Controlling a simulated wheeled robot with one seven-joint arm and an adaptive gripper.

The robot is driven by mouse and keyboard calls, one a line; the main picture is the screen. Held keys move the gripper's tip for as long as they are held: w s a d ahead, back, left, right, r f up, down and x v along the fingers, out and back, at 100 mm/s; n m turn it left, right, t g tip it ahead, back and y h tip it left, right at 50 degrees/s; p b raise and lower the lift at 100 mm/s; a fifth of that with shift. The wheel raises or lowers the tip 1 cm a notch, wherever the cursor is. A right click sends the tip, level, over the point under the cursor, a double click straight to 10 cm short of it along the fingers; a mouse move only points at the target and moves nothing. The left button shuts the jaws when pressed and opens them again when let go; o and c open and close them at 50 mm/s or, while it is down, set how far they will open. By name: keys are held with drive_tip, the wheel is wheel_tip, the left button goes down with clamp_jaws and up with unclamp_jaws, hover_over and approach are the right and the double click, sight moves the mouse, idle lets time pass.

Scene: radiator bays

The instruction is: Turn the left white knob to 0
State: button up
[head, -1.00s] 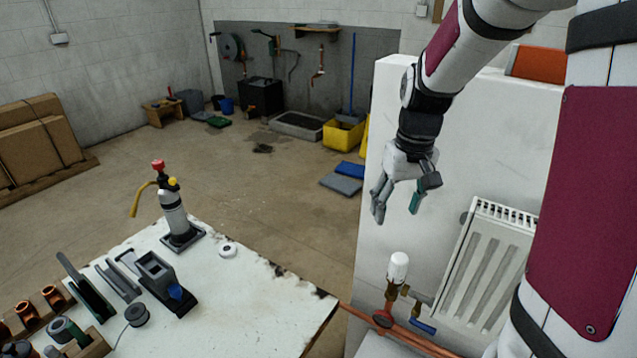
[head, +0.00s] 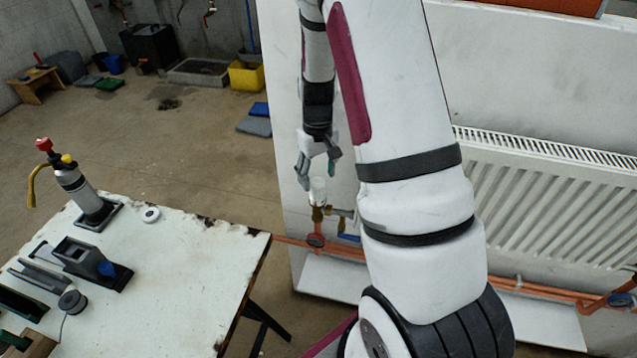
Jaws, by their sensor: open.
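The left white knob (head: 318,190) stands upright on a brass valve (head: 317,213) at the left end of the radiator (head: 545,205). My gripper (head: 318,180) points down with its fingers spread apart, close over the knob. The fingertips appear to be at the height of the knob's top, one on each side in the picture. I cannot tell whether they touch it. The knob's scale marks are too small to read. My arm hides the left part of the radiator.
Copper pipes (head: 540,289) run low along the white wall. A worktable (head: 190,265) with a torch (head: 80,188) and tools stands at the left. Floor shows between table and wall.

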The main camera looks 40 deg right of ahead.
sight(317, 182)
drive_tip(key=shift+f, duration=1.95)
drive_tip(key=shift+c, duration=0.3)
drive_tip(key=c, duration=1.1)
